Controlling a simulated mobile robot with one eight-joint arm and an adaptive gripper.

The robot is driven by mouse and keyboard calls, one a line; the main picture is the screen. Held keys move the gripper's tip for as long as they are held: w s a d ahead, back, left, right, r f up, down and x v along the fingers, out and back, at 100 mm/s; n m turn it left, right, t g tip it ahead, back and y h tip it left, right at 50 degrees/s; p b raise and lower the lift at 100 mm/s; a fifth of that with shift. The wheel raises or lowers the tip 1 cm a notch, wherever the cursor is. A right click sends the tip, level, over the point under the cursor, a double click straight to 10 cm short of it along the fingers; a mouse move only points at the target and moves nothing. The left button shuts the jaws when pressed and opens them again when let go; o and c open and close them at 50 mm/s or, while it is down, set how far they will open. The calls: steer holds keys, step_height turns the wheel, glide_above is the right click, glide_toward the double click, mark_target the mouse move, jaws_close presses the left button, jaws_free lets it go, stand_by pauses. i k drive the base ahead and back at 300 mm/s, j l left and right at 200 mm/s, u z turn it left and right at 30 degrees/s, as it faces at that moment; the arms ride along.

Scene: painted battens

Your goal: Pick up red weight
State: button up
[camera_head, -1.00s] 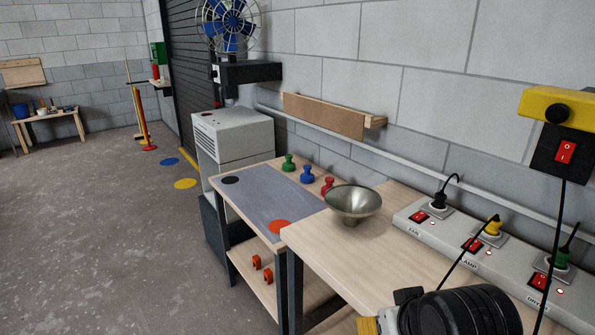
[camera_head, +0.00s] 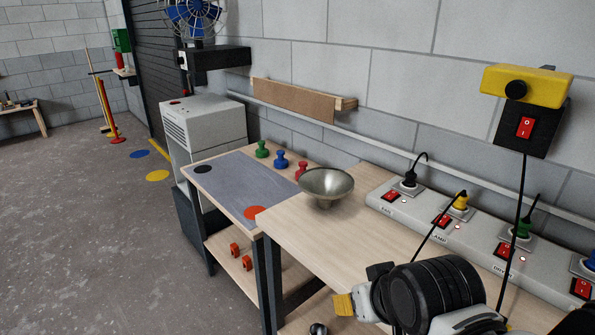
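The red weight (camera_head: 301,170) stands upright on the wooden back strip of the low bench. The metal bowl (camera_head: 326,184) is just in front and to its right and hides part of its lower side. A blue weight (camera_head: 281,158) and a green weight (camera_head: 262,149) stand left of it in the same row. My arm shows at the bottom right, with a yellow-tipped end part, seemingly my gripper (camera_head: 344,304), low in front of the nearer table and well apart from the weights. Its fingers are not clear enough to tell open from shut.
The low bench has a grey mat (camera_head: 235,185) with black and red discs. A wooden ledge (camera_head: 300,100) juts from the wall above.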

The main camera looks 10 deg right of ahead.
mark_target(302, 165)
steer(key=i+j, duration=0.3)
steer(key=i+j+z, duration=0.1)
steer(key=i+j, duration=0.55)
steer(key=j, duration=0.2)
steer(key=i+j+z, duration=0.15)
steer(key=i+j, duration=0.4)
steer(key=j, duration=0.3)
steer(key=i+j+z, duration=0.1)
steer(key=i+j, duration=0.2)
steer(key=j, duration=0.15)
